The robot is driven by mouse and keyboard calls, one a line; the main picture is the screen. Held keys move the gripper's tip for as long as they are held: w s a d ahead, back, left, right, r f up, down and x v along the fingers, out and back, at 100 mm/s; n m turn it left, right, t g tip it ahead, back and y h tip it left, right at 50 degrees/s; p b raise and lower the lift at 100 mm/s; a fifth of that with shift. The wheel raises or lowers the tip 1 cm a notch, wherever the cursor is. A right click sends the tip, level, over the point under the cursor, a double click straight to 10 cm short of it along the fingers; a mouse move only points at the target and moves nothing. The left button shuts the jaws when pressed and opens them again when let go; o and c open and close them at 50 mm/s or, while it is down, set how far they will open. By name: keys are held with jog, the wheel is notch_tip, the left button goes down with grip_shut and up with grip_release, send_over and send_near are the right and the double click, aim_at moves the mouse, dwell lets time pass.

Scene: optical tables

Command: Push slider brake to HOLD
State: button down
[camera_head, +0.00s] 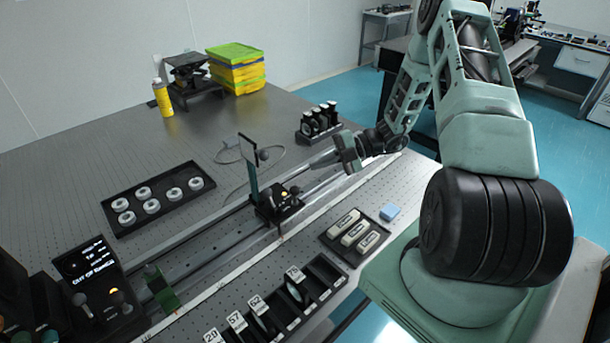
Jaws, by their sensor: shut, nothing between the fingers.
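The black slider carriage (270,212) sits on the long twin-rod rail at the middle of the table. It carries an upright framed plate (250,162), a small amber light and small dark knobs on top. I cannot tell which knob is the brake, and no HOLD mark is readable. My gripper (312,164) is shut and empty. It reaches in from the right, above the rail, its tip a little to the upper right of the carriage and apparently apart from it.
A control box (97,290) with a lit display and levers stands at the left end. A tray of white discs (158,198) lies behind the rail. A slotted rack (285,300) and a tray of pale blocks (355,232) stand in front.

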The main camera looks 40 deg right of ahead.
jog(key=v, duration=0.3)
jog(key=shift+d+r+b, duration=0.15)
jog(key=shift+r+b, duration=0.15)
dwell(0.3)
jog(key=s+a+r+n+g+h+b, duration=0.1)
jog(key=s+a+r+n+g+h, duration=0.15)
jog(key=a+n, duration=0.65)
jog(key=s+a+r+n+g+h, duration=0.1)
jog(key=s+a+r+n+g, duration=0.2)
jog(key=a+n, duration=0.5)
jog(key=s+a+r+n+g+h+b, duration=0.1)
jog(key=a+r+n+g+h, duration=0.1)
jog(key=a+n+g, duration=0.5)
jog(key=s+a+r+n+t+h, duration=0.1)
jog(key=s+a+n, duration=0.3)
jog(key=n, duration=0.6)
jog(key=s+a+r+n+t+h, duration=0.1)
jog(key=s+a+n+t+h, duration=0.1)
jog(key=s+n, duration=0.4)
jog(key=s+a+r+n+t+h+b, duration=0.1)
jog(key=s+a+n, duration=0.4)
jog(key=n, duration=0.9)
jog(key=s+t+h, duration=0.1)
jog(key=h, duration=0.1)
jog(key=shift+a+r+n+t+h, duration=0.3)
jog(key=shift+r+t+h, duration=0.05)
jog(key=shift+r, duration=0.05)
